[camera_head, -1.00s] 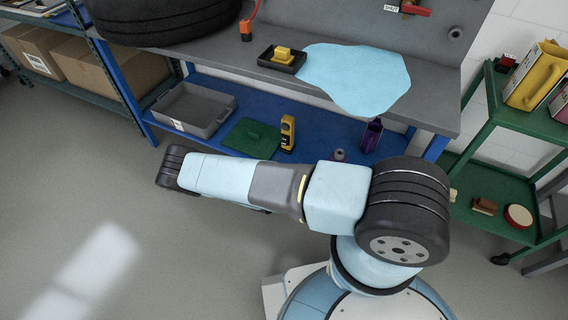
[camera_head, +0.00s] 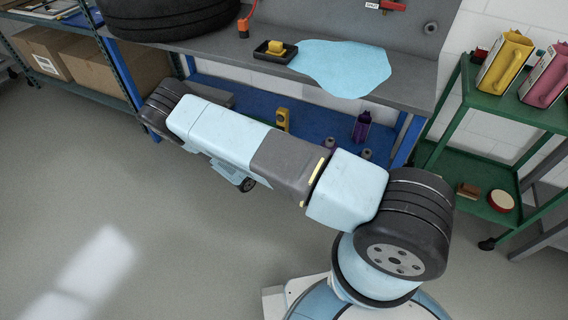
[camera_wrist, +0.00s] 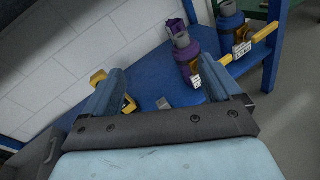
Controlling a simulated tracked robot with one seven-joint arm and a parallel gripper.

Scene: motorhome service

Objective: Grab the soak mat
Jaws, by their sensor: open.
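The soak mat is probably the light blue, irregular flat sheet (camera_head: 345,68) on the grey bench top in the head view. It lies flat and hangs a little over the bench's front edge. It does not show in the wrist view. My gripper (camera_wrist: 162,70) shows in the wrist view with its two blue fingers wide apart and nothing between them. It faces the blue lower shelf (camera_wrist: 75,112). In the head view my arm stretches left in front of the bench, and I cannot make out the fingers there.
A black tray with a yellow block (camera_head: 275,50) sits left of the sheet, beside a large tyre (camera_head: 170,18). The lower shelf holds a yellow device (camera_head: 282,119) and a purple item (camera_head: 362,126). A green cart (camera_head: 508,112) stands right. Floor at lower left is clear.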

